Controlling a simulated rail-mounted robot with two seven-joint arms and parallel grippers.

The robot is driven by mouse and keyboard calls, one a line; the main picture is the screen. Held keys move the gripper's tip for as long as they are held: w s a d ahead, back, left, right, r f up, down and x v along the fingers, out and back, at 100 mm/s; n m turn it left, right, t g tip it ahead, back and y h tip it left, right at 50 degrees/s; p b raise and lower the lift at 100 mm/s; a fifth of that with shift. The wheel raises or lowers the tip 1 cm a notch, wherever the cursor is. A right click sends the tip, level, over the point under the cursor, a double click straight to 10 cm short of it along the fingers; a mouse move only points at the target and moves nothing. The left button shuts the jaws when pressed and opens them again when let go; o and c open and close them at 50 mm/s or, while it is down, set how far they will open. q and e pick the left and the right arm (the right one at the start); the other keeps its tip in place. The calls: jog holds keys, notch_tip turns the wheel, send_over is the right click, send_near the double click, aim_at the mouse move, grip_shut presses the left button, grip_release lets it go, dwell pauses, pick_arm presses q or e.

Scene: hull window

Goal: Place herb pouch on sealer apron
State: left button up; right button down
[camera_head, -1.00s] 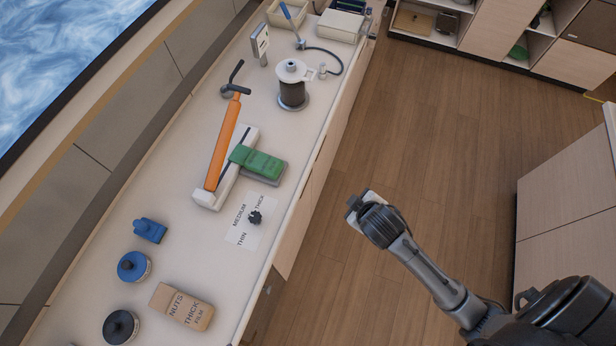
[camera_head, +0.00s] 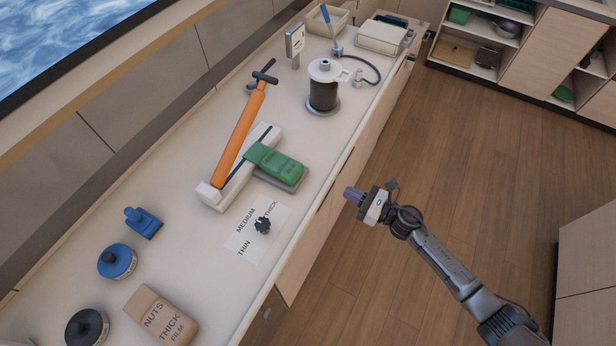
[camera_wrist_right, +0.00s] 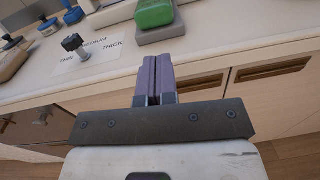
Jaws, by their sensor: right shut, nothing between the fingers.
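The green herb pouch (camera_head: 276,163) lies on the grey sealer apron (camera_head: 290,184), its left end against the white sealer (camera_head: 217,196) with the orange lever arm (camera_head: 240,135). In the right wrist view the pouch (camera_wrist_right: 154,12) sits on the apron (camera_wrist_right: 161,33) ahead of the fingers, apart from them. My right gripper (camera_head: 349,196) is shut and empty, out past the counter's front edge. Its purple fingers (camera_wrist_right: 154,80) are pressed together in the wrist view. My left gripper is not in view.
A card marked THIN, MEDIUM, THICK with a black knob (camera_head: 262,225) lies near the sealer. The brown NUTS packet (camera_head: 161,318), blue stamp-like block (camera_head: 143,222) and round pots stand at the left. A dark canister (camera_head: 323,92) stands behind. Floor right of the counter is clear.

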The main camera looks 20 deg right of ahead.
jog(key=n, duration=0.1)
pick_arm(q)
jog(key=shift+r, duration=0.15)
pick_arm(e)
send_near(300, 173)
jog(key=shift+y, duration=0.3)
jog(key=x, duration=0.7)
jog(key=shift+w+a, duration=0.1)
jog(key=shift+w, duration=0.15)
